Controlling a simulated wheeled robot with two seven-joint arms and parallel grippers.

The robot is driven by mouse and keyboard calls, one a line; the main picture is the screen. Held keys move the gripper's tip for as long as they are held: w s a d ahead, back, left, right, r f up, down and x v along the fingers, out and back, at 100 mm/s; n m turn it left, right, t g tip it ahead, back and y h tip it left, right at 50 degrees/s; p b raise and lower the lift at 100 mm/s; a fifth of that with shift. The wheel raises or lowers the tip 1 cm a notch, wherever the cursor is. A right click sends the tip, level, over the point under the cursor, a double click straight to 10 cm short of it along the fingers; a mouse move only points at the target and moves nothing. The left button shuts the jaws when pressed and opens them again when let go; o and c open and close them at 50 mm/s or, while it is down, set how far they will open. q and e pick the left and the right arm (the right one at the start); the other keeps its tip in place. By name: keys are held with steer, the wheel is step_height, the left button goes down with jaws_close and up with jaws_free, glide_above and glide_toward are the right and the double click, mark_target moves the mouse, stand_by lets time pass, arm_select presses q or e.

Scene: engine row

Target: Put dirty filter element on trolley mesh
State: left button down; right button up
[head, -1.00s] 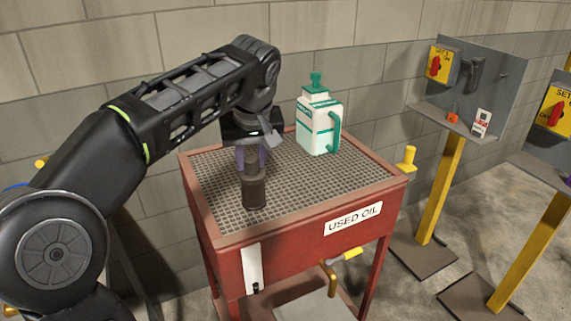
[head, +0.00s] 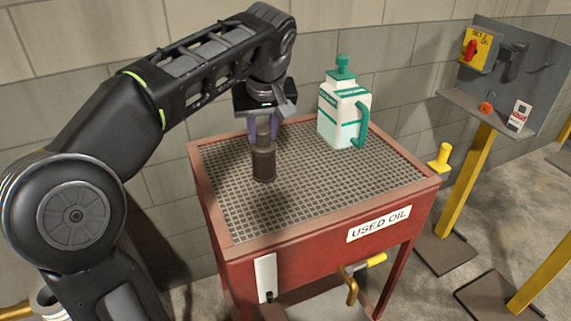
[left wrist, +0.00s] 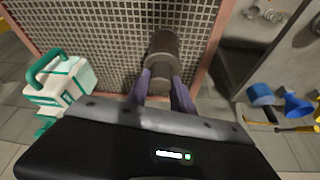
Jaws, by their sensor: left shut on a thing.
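The dirty filter element (head: 264,163) is a dark brown cylinder, upright, over the left part of the trolley mesh (head: 330,185). My left gripper (head: 264,135) is shut on its top from above. In the left wrist view the filter element (left wrist: 163,45) shows between the purple fingers of my left gripper (left wrist: 163,78), with the mesh (left wrist: 100,35) behind it. I cannot tell whether its lower end touches the mesh. The trolley is red with a "USED OIL" label. My right gripper is not in view.
A white and green jug (head: 343,110) stands on the mesh at the back, right of the filter element. A yellow knob (head: 440,157) stands at the trolley's right side. A grey panel with switches (head: 500,75) is farther right. The front and right mesh is clear.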

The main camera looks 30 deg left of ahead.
mark_target(263, 146)
arm_select(q)
steer(key=shift+f, duration=2.35)
step_height(263, 146, down, 3)
steer(key=shift+r, duration=0.1)
steer(key=shift+f, duration=0.5)
steer(key=shift+f, duration=0.1)
steer(key=c, duration=1.6)
jaws_free()
steer(key=shift+f, duration=0.1)
steer(key=o, duration=0.5)
